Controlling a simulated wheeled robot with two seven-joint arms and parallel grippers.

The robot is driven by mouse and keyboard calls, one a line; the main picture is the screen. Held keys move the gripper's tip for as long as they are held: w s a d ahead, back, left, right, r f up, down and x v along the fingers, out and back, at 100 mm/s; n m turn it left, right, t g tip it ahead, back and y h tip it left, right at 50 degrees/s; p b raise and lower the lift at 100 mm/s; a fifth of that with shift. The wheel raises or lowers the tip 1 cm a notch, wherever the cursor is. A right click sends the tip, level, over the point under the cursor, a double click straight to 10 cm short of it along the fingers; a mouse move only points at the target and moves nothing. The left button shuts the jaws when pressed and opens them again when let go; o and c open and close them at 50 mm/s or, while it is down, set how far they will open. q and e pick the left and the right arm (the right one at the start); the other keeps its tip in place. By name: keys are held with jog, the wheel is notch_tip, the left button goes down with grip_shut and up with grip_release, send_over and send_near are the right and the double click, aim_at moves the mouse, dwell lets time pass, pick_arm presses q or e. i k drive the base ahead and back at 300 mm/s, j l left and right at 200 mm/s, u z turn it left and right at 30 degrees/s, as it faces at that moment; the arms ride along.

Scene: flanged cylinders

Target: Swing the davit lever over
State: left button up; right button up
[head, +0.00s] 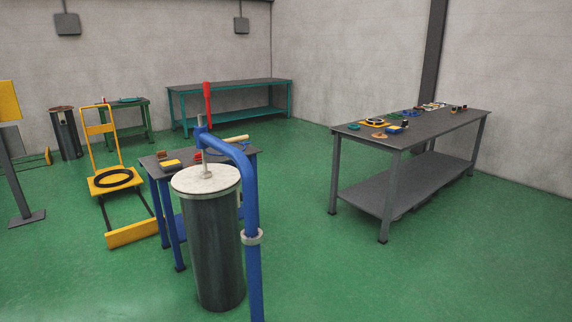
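The davit (252,215) is a blue post just right of a tall dark cylinder (218,260). Its top bends left over the cylinder's pale round lid (190,182). A red lever (207,104) stands upright at the end of the blue arm. A grey rod (205,160) runs from the arm's end down to the middle of the lid. The lid sits on top of the cylinder; I cannot tell if it is fastened. Neither of my grippers is in view.
A blue-legged table (158,173) with small items stands close behind the cylinder. A yellow trolley (110,183) is to the left. A grey workbench (440,127) with parts stands at right, a teal bench (230,85) at the back. Green floor is clear at front right.

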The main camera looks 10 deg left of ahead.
aim_at(206, 84)
jog(key=i+l+u, duration=1.05)
